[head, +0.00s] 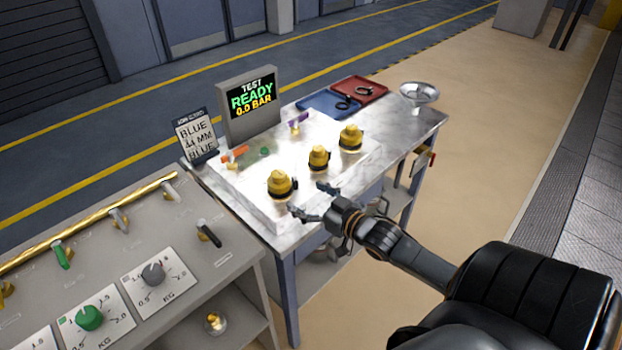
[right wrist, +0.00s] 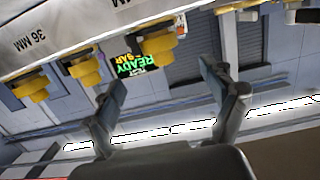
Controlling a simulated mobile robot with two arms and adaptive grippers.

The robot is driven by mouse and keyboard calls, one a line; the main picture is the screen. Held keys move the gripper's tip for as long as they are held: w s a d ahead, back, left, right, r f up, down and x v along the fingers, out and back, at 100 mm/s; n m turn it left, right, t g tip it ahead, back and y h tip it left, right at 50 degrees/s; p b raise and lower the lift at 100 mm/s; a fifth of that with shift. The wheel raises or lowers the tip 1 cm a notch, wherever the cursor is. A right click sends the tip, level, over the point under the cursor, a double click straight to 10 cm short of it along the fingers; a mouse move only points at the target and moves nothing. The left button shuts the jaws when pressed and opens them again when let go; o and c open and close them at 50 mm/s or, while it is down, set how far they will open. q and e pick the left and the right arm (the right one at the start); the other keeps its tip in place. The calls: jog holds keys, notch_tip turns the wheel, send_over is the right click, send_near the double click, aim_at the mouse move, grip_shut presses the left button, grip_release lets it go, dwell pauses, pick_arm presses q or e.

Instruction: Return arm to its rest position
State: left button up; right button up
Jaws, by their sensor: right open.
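My right gripper (head: 309,200) is open and empty at the front edge of the metal workbench (head: 400,135). Its arm comes in from the lower right. Its two spread fingers also show in the right wrist view (right wrist: 165,95), with nothing between them. Three yellow fittings stand in a row on the bench: a left one (head: 280,184), a middle one (head: 318,158) and a right one (head: 350,138). The gripper is just in front of the left and middle fittings, apparently apart from them. My left gripper is not in view.
A display (head: 250,101) reads "TEST READY 0.0 BAR" beside a sign (head: 196,137) reading "BLUE 44 MM BLUE". A blue tray (head: 322,106), a red tray (head: 371,92) and a metal bowl (head: 419,93) are at the back. A grey console (head: 130,240) with knobs stands left. Floor right of the bench is clear.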

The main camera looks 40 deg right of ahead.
jog(key=shift+s+r, duration=0.25)
jog(key=shift+s, duration=0.25)
jog(key=shift+w, duration=0.15)
jog(key=shift+a, duration=0.1)
